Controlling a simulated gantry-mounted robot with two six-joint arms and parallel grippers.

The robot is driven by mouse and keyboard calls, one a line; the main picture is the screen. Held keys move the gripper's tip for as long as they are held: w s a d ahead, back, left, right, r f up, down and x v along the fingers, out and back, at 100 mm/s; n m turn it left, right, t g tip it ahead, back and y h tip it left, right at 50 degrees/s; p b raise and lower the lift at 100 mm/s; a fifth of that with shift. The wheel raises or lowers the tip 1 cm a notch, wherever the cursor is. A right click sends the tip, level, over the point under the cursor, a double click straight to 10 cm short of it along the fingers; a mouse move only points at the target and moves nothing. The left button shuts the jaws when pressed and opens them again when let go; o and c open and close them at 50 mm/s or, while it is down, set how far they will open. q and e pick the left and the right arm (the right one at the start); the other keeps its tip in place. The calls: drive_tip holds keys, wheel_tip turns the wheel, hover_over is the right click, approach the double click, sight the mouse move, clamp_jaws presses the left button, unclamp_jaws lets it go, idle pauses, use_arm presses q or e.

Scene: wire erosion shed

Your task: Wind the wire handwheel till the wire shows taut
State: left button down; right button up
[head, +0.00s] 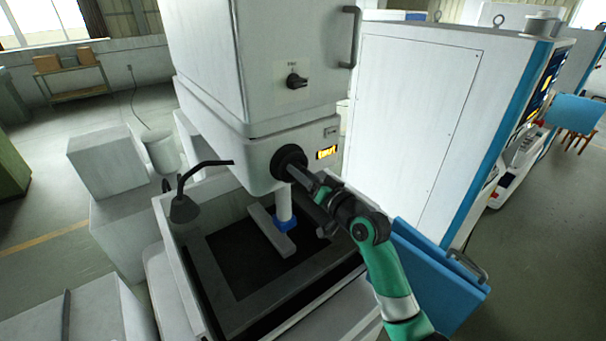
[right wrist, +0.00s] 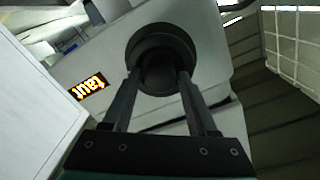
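The wire handwheel (head: 288,158) is a round black knob on the front of the machine's white head. My right gripper (head: 294,172) reaches it from the front right. In the right wrist view its two fingers lie on either side of the handwheel's (right wrist: 160,38) central hub, and the gripper looks shut on it. An orange-lit display (head: 327,152) sits just right of the handwheel. In the right wrist view the display (right wrist: 89,87) reads "taut", tilted. My left gripper is not in view.
Below the machine head is an open tank (head: 217,268) with a pale bar and a blue-collared nozzle (head: 284,205). A black lamp (head: 184,208) stands at the tank's left. A rotary switch (head: 296,81) is above the handwheel. A white cabinet (head: 412,120) stands to the right.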

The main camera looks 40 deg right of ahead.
drive_tip(key=s+a, duration=0.1)
drive_tip(key=s, duration=1)
drive_tip(key=shift+s+a, duration=0.15)
drive_tip(key=shift+s, duration=0.15)
